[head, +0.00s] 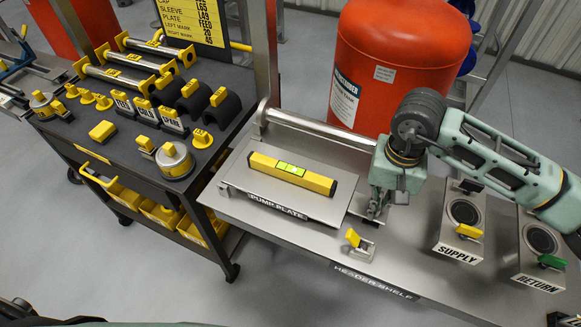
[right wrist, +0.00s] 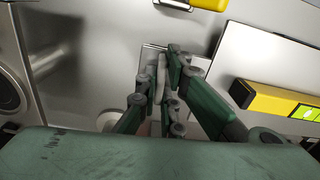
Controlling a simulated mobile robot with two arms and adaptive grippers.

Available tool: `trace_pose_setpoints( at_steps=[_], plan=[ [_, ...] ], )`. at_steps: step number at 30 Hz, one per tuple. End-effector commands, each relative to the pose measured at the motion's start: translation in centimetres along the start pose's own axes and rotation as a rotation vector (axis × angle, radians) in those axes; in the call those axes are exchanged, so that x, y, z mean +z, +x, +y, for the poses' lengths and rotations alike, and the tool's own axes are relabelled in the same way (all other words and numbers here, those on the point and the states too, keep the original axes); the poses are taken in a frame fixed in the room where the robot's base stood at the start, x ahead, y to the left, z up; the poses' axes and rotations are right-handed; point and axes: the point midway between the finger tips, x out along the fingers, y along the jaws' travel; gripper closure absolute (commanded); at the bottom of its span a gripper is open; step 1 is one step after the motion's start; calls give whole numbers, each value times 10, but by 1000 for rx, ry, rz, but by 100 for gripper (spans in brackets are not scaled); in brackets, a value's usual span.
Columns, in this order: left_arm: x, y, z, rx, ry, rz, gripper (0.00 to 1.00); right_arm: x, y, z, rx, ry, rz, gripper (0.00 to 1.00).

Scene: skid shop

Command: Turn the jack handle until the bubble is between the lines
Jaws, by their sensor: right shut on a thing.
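A yellow spirit level (head: 318,183) lies on the grey pump plate (head: 240,180). Its green vial (head: 291,169) faces up; the bubble's place against the lines is too small to tell. The level also shows at the right of the right wrist view (right wrist: 265,97). My right gripper (head: 376,210) points down just right of the plate. In the right wrist view its fingers (right wrist: 165,85) are closed around a pale grey upright piece (right wrist: 160,70), apparently the jack handle; the fingers hide most of it. My left gripper is not in view.
A yellow-handled latch (head: 353,238) sits on the shelf close in front of my right gripper. Supply (head: 447,240) and return (head: 526,265) ports stand to the right. A red tank (head: 395,60) stands behind. A cart (head: 90,150) with parts is at left.

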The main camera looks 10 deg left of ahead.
Motion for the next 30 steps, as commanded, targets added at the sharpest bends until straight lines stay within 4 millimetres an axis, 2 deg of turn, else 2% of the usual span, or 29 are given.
trace_pose_setpoints(
  at_steps=[7,30],
  plan=[
    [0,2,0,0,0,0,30,-1,-1,0,-2,-8,4,100],
    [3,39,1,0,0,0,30,-2,-2,0,-2,-282,7,100]
  ],
)
